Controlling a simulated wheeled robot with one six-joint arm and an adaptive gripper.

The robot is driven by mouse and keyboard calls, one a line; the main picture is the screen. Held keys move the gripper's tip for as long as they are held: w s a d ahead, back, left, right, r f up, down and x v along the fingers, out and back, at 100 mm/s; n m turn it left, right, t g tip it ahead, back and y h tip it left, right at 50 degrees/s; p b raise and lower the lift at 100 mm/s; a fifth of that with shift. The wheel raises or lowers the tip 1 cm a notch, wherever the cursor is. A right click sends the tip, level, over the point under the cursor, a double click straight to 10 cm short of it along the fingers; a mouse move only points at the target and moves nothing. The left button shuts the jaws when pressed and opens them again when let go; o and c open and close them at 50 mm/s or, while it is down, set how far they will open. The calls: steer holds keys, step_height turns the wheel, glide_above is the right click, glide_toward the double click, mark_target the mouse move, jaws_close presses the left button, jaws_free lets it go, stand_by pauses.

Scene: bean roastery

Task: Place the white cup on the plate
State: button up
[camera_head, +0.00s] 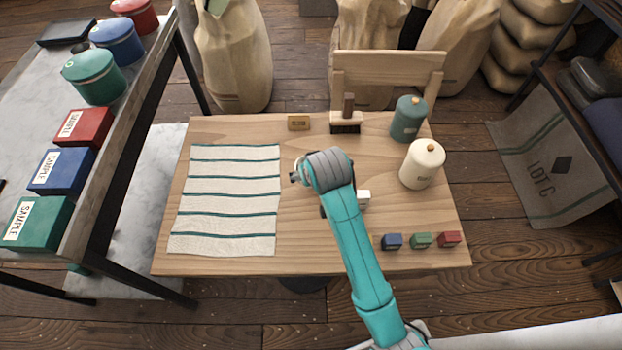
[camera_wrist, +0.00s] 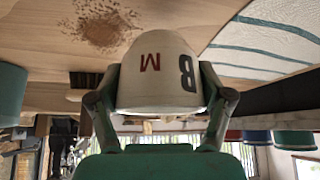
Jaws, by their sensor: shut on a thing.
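The white cup (camera_wrist: 165,70), marked with a red letter and a dark letter, is held between the two fingers of my gripper (camera_wrist: 160,88). The wrist view is upside down; the cup's wide end faces up, so it looks upright. In the head view my arm hides most of the gripper, over the middle of the wooden table (camera_head: 300,255). A small white piece beside the arm (camera_head: 364,197) seems to be part of the cup. I cannot make out a plate in either view.
A striped cloth (camera_head: 224,200) lies at the table's left. A cream canister (camera_head: 422,165), a teal canister (camera_head: 408,120) and a brush (camera_head: 346,122) stand at the back and right. Small blue (camera_head: 391,241), green (camera_head: 421,240) and red (camera_head: 450,239) boxes line the front right. A brown speckled patch (camera_wrist: 105,28) marks the wood.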

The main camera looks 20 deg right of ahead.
steer(key=shift+a+f, duration=0.1)
steer(key=shift+f, duration=1.8)
steer(key=shift+f, duration=0.15)
steer(key=o, duration=1.2)
steer(key=shift+o, duration=0.2)
